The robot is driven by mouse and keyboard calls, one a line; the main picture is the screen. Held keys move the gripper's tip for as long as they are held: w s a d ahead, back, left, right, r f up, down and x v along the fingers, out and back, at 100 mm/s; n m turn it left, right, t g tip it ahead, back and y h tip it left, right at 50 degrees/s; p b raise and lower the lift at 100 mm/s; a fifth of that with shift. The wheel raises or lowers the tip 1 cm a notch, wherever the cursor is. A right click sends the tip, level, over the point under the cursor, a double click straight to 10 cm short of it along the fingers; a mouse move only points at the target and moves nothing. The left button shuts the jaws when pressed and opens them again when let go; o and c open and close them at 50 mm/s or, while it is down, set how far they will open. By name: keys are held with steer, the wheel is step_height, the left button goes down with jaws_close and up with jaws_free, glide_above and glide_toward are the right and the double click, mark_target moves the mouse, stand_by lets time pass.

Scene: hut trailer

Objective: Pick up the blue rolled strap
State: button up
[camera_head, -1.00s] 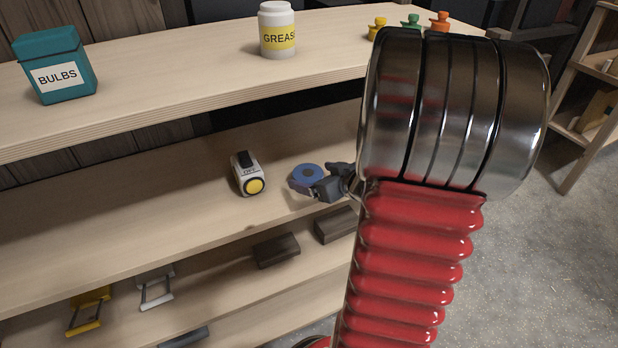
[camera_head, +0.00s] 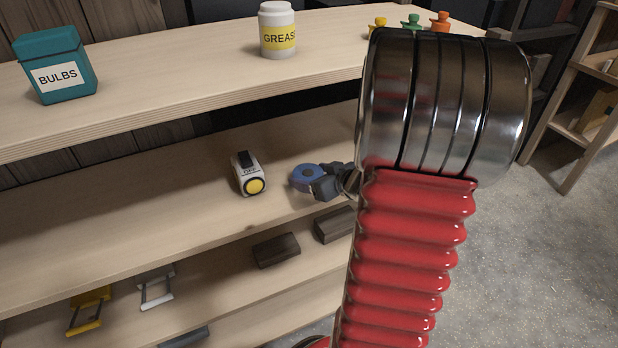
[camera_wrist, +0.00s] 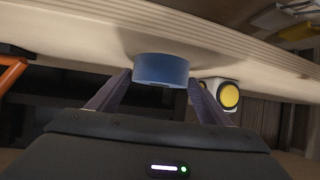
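The blue rolled strap (camera_head: 304,178) lies on the middle shelf near its front edge, a ring with a hole in its centre. In the wrist view the strap (camera_wrist: 161,69) sits centred between the tips of my two dark fingers. My gripper (camera_head: 326,183) reaches in from the right at shelf height, partly hiding the strap's right side in the head view. The fingers are spread, one on each side of the strap (camera_wrist: 161,76). Their tips are very close to its sides; I cannot see clear contact.
A white box with a yellow button (camera_head: 249,174) stands left of the strap on the same shelf. The upper shelf holds a teal BULBS box (camera_head: 56,66), a GREASE jar (camera_head: 277,30) and small coloured pots (camera_head: 411,22). Dark blocks (camera_head: 276,250) lie on the shelf below.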

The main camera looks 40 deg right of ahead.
mark_target(312, 176)
steer(key=c, duration=0.8)
steer(key=shift+r, duration=0.1)
steer(key=shift+c, duration=0.2)
step_height(312, 176, up, 10)
